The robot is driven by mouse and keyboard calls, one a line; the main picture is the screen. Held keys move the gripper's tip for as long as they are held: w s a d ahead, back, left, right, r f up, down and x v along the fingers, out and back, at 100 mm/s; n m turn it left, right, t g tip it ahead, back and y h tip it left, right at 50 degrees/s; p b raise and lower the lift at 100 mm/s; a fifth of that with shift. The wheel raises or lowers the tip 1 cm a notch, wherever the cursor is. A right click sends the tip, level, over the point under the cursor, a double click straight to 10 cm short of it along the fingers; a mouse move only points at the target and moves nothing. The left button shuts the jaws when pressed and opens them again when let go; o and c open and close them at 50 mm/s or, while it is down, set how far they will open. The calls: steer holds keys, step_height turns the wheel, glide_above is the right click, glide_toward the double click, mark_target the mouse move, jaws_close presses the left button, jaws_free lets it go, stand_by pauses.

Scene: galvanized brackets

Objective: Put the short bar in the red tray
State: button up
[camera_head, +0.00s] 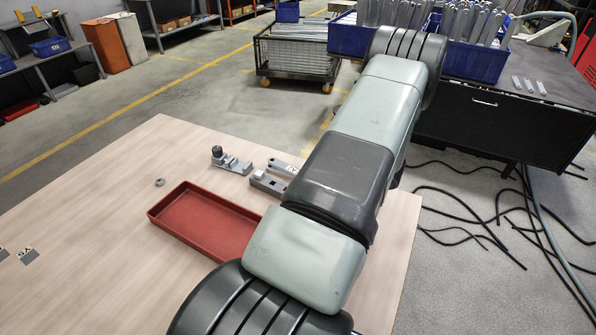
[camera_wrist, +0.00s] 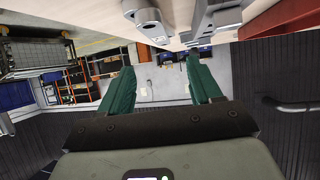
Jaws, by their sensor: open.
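The red tray (camera_head: 205,222) lies on the wooden table, empty where it shows; my arm covers its right end. Grey metal parts lie behind it: a part with a dark knob (camera_head: 228,160), a low part with a raised block (camera_head: 268,182) and a flat piece with a hole (camera_head: 283,167), partly close to my arm. I cannot tell for sure which is the short bar. In the wrist view my gripper (camera_wrist: 160,66) is open with nothing between its green fingers. Metal parts (camera_wrist: 147,19) and the red tray (camera_wrist: 285,28) show beyond it at the top. The head view does not show the gripper.
A small grey ring (camera_head: 160,182) lies left of the parts. Marked dark plates (camera_head: 28,256) lie at the table's left edge. A wire cart (camera_head: 297,52) and a black bench (camera_head: 500,125) stand beyond the table.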

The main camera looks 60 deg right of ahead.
steer(key=s+d+m+g+h, duration=0.2)
steer(key=d+m+g+h, duration=0.25)
steer(key=d+m, duration=0.4)
steer(key=m+g+y, duration=0.3)
steer(key=m+y, duration=0.3)
steer(key=m, duration=2.1)
glide_toward(293, 170)
steer(key=shift+x, duration=4.05)
steer(key=shift+c, duration=0.3)
